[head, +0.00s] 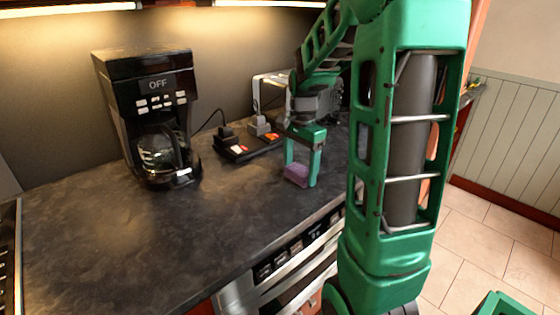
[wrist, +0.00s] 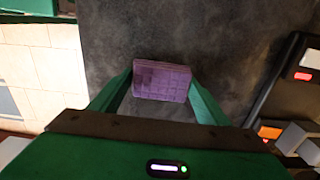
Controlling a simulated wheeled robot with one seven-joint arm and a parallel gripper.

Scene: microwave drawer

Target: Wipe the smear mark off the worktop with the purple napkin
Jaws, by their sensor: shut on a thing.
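My gripper (head: 301,168) is shut on the purple napkin (head: 296,175), a small block-like folded piece. It is over the right part of the dark worktop (head: 150,225), near its front edge. In the wrist view the napkin (wrist: 162,81) sits between the two green fingers (wrist: 162,95). I cannot tell whether the napkin touches the worktop or hangs just above it. No smear mark stands out clearly from the mottled surface in either view.
A black coffee maker (head: 150,110) with a glass jug stands at the back left. Worktop between the coffee maker and the front edge is clear.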

